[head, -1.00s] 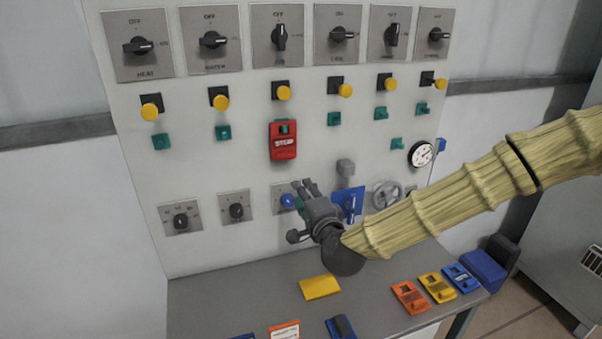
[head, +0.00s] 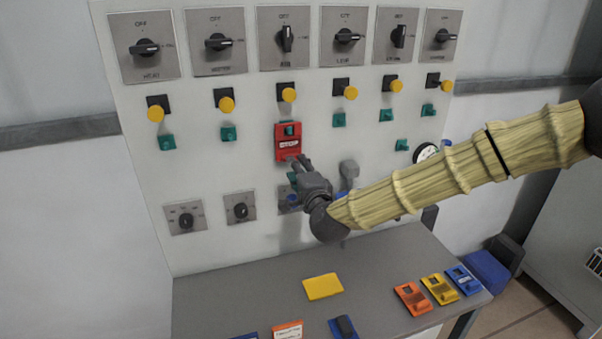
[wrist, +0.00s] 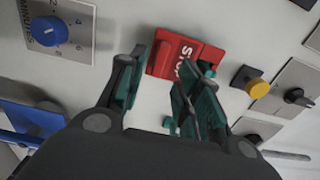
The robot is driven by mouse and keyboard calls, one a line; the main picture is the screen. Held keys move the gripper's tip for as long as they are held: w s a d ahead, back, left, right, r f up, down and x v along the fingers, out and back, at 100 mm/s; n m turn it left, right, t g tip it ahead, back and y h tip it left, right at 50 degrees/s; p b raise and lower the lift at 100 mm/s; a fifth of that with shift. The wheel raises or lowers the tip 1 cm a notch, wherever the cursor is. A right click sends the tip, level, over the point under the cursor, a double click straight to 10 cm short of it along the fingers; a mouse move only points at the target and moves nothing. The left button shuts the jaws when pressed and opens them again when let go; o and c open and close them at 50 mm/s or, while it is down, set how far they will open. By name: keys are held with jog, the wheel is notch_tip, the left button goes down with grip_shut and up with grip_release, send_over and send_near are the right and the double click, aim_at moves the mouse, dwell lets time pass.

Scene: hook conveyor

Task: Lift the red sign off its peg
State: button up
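The red sign (head: 288,141) hangs on the upright panel, on a green peg (head: 290,130) that shows at its top. It carries white lettering that looks like "STOP". My gripper (head: 298,164) is just below the sign's lower edge in the head view. In the wrist view the red sign (wrist: 178,58) lies just beyond my gripper (wrist: 158,85), whose two teal-padded fingers are spread apart with nothing between them. The right finger overlaps part of the sign in that view. I cannot tell whether it touches the sign.
Yellow buttons (head: 289,95), green pegs (head: 228,133) and rotary switches (head: 218,42) stick out of the panel around the sign. A blue knob (wrist: 48,31) is near my gripper. Below, the table (head: 245,300) holds a yellow plate (head: 323,286) and several coloured tags.

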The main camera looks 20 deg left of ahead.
aim_at(289, 152)
jog(key=shift+b+x, duration=0.75)
jog(key=shift+x, duration=2.25)
grip_shut()
jog(key=shift+r, duration=0.6)
jog(key=shift+s, duration=0.15)
jog(key=shift+b+v, duration=0.5)
jog(key=shift+v, duration=1.75)
jog(key=shift+s+d, duration=0.15)
jog(key=shift+d, duration=0.05)
